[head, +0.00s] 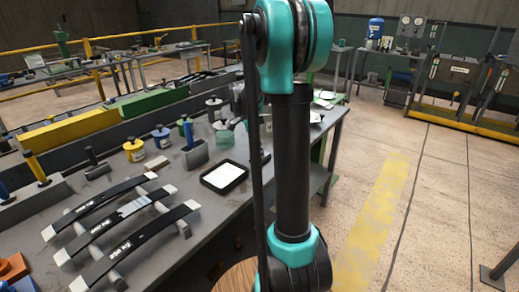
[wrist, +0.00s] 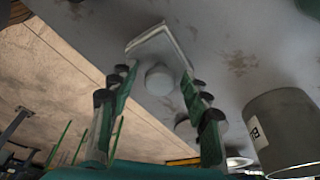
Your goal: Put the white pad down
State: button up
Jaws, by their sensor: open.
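In the wrist view, a pale, square-cornered piece (wrist: 150,38) that looks like the white pad shows just past my fingertips against the grey table; I cannot tell whether it rests there. A round whitish knob (wrist: 160,79) shows beside it, between the fingers. My gripper (wrist: 158,80) is open, its green fingers with dark joints spread on either side, with a visible gap. In the head view my gripper is hidden behind my arm. A white rectangle in a black-rimmed tray (head: 207,184) lies on the workbench left of my arm; I cannot tell whether it is the same pad.
The grey workbench (head: 190,213) carries several black curved leaf springs (head: 110,215) at the front left, and yellow (head: 134,150) and blue-labelled jars behind them. A grey cylinder (wrist: 285,130) stands close on the right in the wrist view. Open floor (head: 425,220) lies right of the bench.

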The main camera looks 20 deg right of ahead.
jog(key=v, duration=1.2)
jog(key=shift+r, duration=0.15)
jog(key=shift+s, duration=0.1)
